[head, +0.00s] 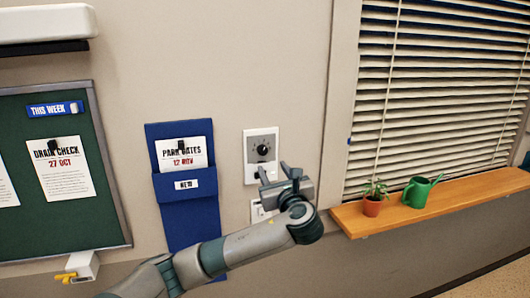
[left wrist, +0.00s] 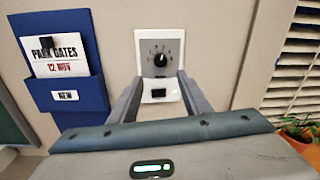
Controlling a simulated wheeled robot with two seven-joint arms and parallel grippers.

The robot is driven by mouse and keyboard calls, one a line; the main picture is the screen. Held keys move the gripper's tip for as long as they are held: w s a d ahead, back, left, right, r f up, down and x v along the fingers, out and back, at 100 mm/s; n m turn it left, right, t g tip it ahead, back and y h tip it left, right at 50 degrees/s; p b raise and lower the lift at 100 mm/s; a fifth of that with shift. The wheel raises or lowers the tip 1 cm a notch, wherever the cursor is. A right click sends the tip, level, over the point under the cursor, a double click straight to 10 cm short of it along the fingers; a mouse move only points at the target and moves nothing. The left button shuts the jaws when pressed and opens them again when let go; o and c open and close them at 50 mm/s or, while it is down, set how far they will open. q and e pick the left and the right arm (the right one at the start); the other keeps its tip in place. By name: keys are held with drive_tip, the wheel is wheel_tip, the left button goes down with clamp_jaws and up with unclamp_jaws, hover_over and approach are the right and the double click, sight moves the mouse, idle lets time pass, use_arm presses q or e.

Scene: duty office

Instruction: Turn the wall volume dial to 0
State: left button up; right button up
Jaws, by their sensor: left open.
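The wall volume dial (head: 262,149) is a black knob on a grey face in a white wall plate (head: 249,175). In the left wrist view the dial (left wrist: 160,59) sits ahead of my jaws, with number marks around its upper side too small to read surely. My left gripper (head: 278,171) is in front of the wall just below the dial, apart from it. In the left wrist view its two fingers (left wrist: 158,88) stand apart with nothing between them. My right gripper is not in view.
A blue wall pocket (head: 187,219) with a paper hangs left of the dial. A wooden sill (head: 395,213) to the right bears a potted plant (head: 372,205) and a green watering can (head: 418,191) below the blinds (head: 440,75). A green notice board (head: 105,200) is at far left.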

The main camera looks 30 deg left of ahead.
sight(263, 153)
use_arm(q)
drive_tip(key=p+x, duration=0.3)
drive_tip(key=x, duration=0.6)
drive_tip(key=shift+w+a+r+p, duration=0.1)
drive_tip(key=shift+w+a+p, duration=0.15)
drive_tip(key=shift+w+p, duration=0.1)
drive_tip(key=shift+w+a, duration=0.3)
drive_tip(key=shift+a, duration=0.05)
drive_tip(key=shift+w+a, duration=0.1)
drive_tip(key=c, duration=1)
drive_tip(key=shift+c, duration=0.2)
